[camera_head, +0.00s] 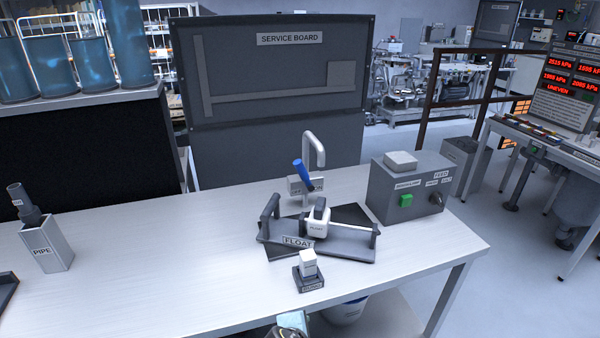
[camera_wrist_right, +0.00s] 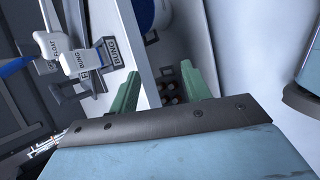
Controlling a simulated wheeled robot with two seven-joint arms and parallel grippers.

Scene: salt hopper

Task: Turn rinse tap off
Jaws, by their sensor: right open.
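The rinse tap (camera_head: 314,148) is a pale upright pipe with a hooked spout at the back of the bench. Its blue lever (camera_head: 303,175) tilts up and to the left, in front of a small label plate (camera_head: 293,186) with lettering too small to read surely. The blue lever (camera_wrist_right: 14,66) also shows at the left edge of the right wrist view. My right gripper (camera_wrist_right: 165,88) is open and empty, beyond the bench's front edge and apart from the tap. Part of my right arm shows at the bottom of the head view. My left gripper is not in view.
In front of the tap stand the float assembly (camera_head: 340,247) and a white-topped bung in a dark holder (camera_head: 309,279). A grey box (camera_head: 410,186) with a green button is to the right. A pipe holder (camera_head: 47,249) stands left. The bench (camera_head: 170,270) is clear between.

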